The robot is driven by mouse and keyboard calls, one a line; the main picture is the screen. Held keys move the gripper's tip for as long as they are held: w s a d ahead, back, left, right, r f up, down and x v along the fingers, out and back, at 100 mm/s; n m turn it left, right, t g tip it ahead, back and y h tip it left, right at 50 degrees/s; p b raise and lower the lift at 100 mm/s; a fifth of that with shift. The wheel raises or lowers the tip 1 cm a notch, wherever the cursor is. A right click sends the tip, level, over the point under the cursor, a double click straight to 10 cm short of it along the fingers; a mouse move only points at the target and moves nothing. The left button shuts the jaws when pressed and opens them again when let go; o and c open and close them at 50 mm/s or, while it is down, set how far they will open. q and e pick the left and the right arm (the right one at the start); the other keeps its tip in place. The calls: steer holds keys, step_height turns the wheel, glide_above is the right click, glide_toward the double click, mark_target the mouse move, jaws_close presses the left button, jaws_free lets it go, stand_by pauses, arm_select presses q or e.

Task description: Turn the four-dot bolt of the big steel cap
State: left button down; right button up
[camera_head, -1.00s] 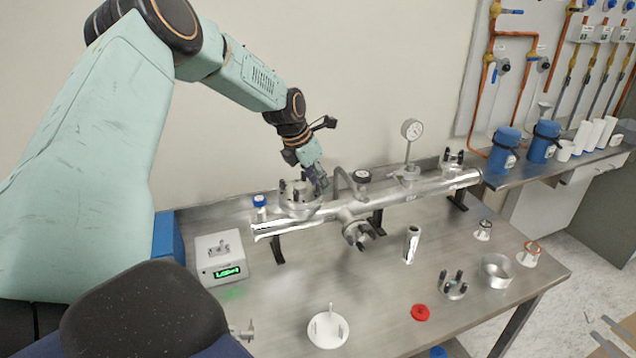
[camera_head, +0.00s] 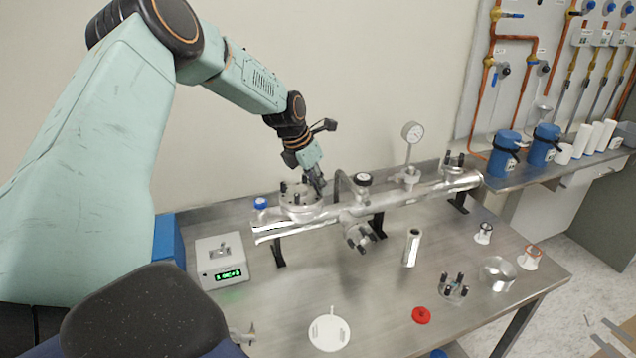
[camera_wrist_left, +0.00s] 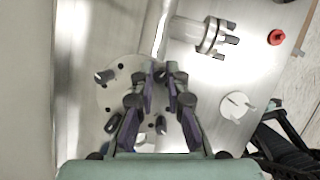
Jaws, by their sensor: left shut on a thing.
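The big steel cap (camera_head: 301,203) sits on the left end of the long steel tube (camera_head: 400,194), with dark bolts standing on its rim. It shows in the left wrist view (camera_wrist_left: 116,98) as a pale round plate. My left gripper (camera_head: 319,188) reaches down to the cap's right side. In the left wrist view its fingertips (camera_wrist_left: 163,73) are close together at the cap's edge. It is shut on a bolt there, which is mostly hidden between the fingers. I cannot make out dots on any bolt. My right gripper is not in view.
A bent hose and a black-topped knob (camera_head: 363,179) stand just right of the gripper. A gauge (camera_head: 412,132) rises from the tube. A white box with a green display (camera_head: 222,262), a white disc (camera_head: 329,333) and a red ring (camera_head: 421,315) lie on the bench.

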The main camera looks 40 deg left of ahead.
arm_select(q)
steer(key=shift+m, duration=0.4)
steer(key=m+h, duration=0.1)
steer(key=m, duration=0.1)
steer(key=shift+a+m+g+p, duration=0.15)
steer(key=shift+m+g+p, duration=0.15)
steer(key=shift+m+p, duration=0.1)
steer(key=m, duration=0.2)
steer(key=m+g+h, duration=0.1)
steer(key=m, duration=0.1)
steer(key=shift+a+f+m+h, duration=0.1)
steer(key=shift+m+h, duration=0.2)
steer(key=m+g+b, duration=0.1)
steer(key=m, duration=0.2)
steer(key=shift+w, duration=0.15)
steer(key=shift+a+m+g+h+b, duration=0.15)
steer(key=shift+m+g+h+b, duration=0.25)
steer(key=shift+m+b, duration=0.55)
steer(key=shift+r+m, duration=0.2)
steer(key=shift+m, duration=0.45)
steer(key=shift+g, duration=0.3)
steer(key=c, duration=1.4)
jaws_free()
steer(key=shift+o, duration=0.2)
